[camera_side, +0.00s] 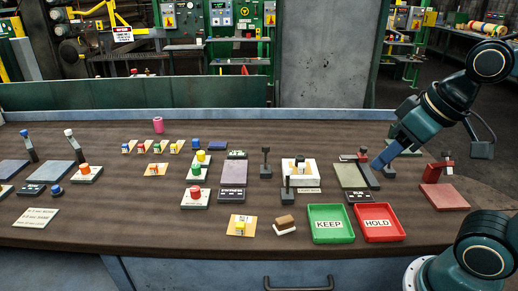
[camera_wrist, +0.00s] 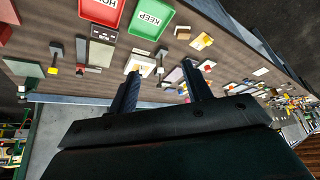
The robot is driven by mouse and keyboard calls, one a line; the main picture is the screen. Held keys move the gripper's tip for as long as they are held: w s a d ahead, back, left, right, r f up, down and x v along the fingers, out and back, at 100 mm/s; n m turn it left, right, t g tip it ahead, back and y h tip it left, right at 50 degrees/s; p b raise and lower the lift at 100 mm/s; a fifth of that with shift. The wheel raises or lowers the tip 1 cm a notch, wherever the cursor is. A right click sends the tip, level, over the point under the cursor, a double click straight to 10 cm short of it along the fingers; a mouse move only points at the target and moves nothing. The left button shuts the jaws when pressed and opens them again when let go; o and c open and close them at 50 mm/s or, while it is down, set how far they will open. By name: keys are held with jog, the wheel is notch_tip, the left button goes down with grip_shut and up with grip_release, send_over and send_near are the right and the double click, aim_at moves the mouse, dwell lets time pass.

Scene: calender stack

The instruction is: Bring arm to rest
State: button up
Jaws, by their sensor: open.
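My gripper (camera_side: 381,162) hangs at the right of the workbench (camera_side: 130,225) in the side view, angled down to the left. It appears in front of or just above a grey-green plate (camera_side: 350,175) with a red-topped part; I cannot tell whether it touches. In the wrist view my gripper (camera_wrist: 160,78) shows two dark fingers spread wide apart, with nothing between them. The arm comes in from the right edge, bent above the bench.
A green KEEP tray (camera_side: 330,237) and a red HOLD tray (camera_side: 379,236) sit at the front right. A red clamp-like device (camera_side: 445,190) stands at the right. Upright levers (camera_side: 265,160), push buttons (camera_side: 195,193) and a pink cylinder (camera_side: 158,125) cover the rest.

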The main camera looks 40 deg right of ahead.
jog(key=shift+s+a+f+n, duration=0.1)
jog(key=shift+s+f+n, duration=0.3)
jog(key=shift+s, duration=0.25)
jog(key=shift+c, duration=0.4)
